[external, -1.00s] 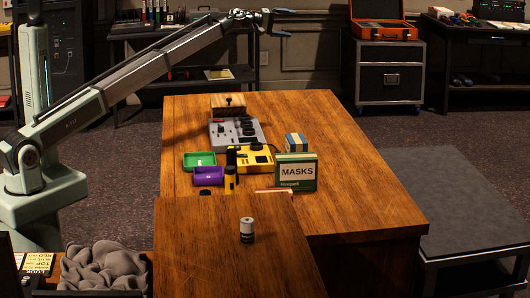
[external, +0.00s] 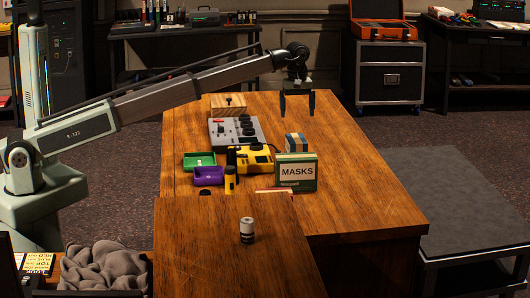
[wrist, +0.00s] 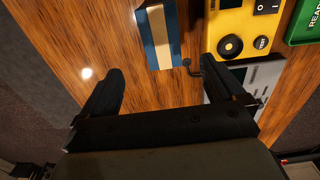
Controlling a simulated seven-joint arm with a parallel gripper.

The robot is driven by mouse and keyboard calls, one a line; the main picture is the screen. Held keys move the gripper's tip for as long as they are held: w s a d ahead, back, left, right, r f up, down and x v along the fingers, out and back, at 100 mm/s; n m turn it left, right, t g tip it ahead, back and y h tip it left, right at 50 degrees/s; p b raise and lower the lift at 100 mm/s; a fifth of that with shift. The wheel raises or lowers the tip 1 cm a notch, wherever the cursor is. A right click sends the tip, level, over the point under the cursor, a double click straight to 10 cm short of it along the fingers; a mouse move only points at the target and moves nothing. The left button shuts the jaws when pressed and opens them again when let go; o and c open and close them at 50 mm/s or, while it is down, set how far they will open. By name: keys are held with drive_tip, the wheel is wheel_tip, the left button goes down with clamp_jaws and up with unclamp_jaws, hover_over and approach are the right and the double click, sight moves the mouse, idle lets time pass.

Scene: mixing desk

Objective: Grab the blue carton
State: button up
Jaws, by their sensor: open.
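The blue carton (external: 296,143), with a cream band, stands on the wooden desk just behind the green MASKS box, which hides its lower part in the external view. In the wrist view the carton (wrist: 158,35) lies at the top, ahead of the space between the fingers and cut by the frame edge. My gripper (external: 297,112) points down above the desk, higher than the carton. Its two fingers are spread and empty. In the wrist view the gripper (wrist: 165,75) shows bare wood between its fingertips, apart from the carton.
The green MASKS box (external: 296,172) stands close in front of the carton. A yellow device (external: 254,158) and a grey mixer (external: 236,132) are to its left. Green (external: 200,159) and purple (external: 208,175) trays sit farther left. The desk's right side is clear.

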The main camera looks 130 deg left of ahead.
sight(296, 138)
drive_tip(key=f, duration=1.3)
drive_tip(key=shift+d+f, duration=0.2)
drive_tip(key=shift+f, duration=0.2)
drive_tip(key=shift+c, duration=0.2)
drive_tip(key=c, duration=1.2)
